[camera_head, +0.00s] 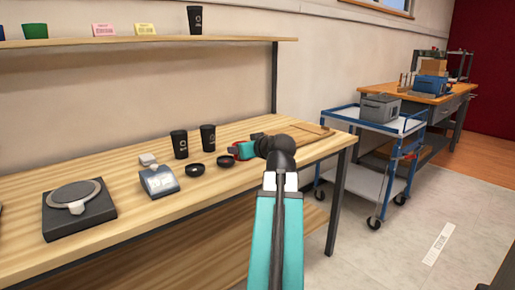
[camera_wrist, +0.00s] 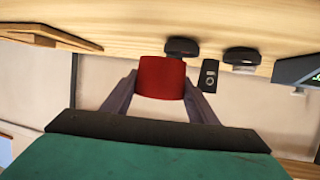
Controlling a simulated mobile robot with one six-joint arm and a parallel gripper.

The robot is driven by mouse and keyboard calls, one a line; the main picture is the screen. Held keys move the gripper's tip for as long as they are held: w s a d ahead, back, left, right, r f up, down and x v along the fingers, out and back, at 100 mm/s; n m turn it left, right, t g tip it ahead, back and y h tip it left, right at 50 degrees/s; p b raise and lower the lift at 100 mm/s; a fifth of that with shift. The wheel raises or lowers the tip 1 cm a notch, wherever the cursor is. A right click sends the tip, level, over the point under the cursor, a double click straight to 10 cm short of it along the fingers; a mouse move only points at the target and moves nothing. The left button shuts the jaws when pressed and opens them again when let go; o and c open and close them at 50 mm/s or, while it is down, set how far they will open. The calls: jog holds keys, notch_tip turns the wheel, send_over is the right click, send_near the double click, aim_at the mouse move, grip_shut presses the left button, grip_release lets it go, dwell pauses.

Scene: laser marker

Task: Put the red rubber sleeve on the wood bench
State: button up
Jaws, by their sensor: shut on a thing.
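The red rubber sleeve (camera_wrist: 161,77) is held between the two dark fingers of my gripper (camera_wrist: 161,88) in the wrist view, which shows the scene upside down. In the head view a small red patch of the sleeve (camera_head: 234,151) shows beside my teal gripper (camera_head: 243,150); my arm hides part of it. The wood bench (camera_head: 120,162) has a light striped top, which also shows in the wrist view (camera_wrist: 125,25). The gripper and sleeve are over the right part of this bench. I cannot tell whether the sleeve touches the top.
Two black cups (camera_head: 179,144) and two small black lids (camera_head: 195,170) stand left of my gripper. A grey device (camera_head: 159,181) and a black scale (camera_head: 78,210) are further left. A wooden tray (camera_head: 312,137) lies at right. A blue cart (camera_head: 372,135) stands beyond the bench end.

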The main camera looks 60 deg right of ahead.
jog(key=shift+w+d+r+p, duration=0.35)
jog(key=shift+d+p, duration=0.2)
jog(key=shift+p, duration=2.5)
jog(key=p, duration=0.5)
jog(key=shift+w+d+f, duration=0.1)
jog(key=shift+w+d, duration=0.05)
jog(key=shift+d, duration=0.2)
jog(key=p, duration=0.5)
jog(key=shift+d, duration=0.2)
jog(key=p, duration=0.6)
jog(key=shift+s+d+f, duration=0.1)
jog(key=shift+s+f, duration=0.1)
jog(key=shift+s, duration=0.1)
jog(key=shift+w+d+f, duration=0.1)
jog(key=shift+d+f, duration=0.05)
jog(key=shift+d, duration=0.3)
jog(key=shift+w+d+f+p, duration=0.15)
jog(key=shift+w+d, duration=0.2)
jog(key=shift+d, duration=1.25)
jog(key=shift+w+d+f+p, duration=0.15)
jog(key=shift+w+d, duration=0.15)
jog(key=shift+d, duration=1.3)
jog(key=shift+w+d+f+p, duration=0.15)
jog(key=shift+w+d, duration=0.2)
jog(key=shift+d, duration=1.25)
jog(key=shift+f, duration=1.75)
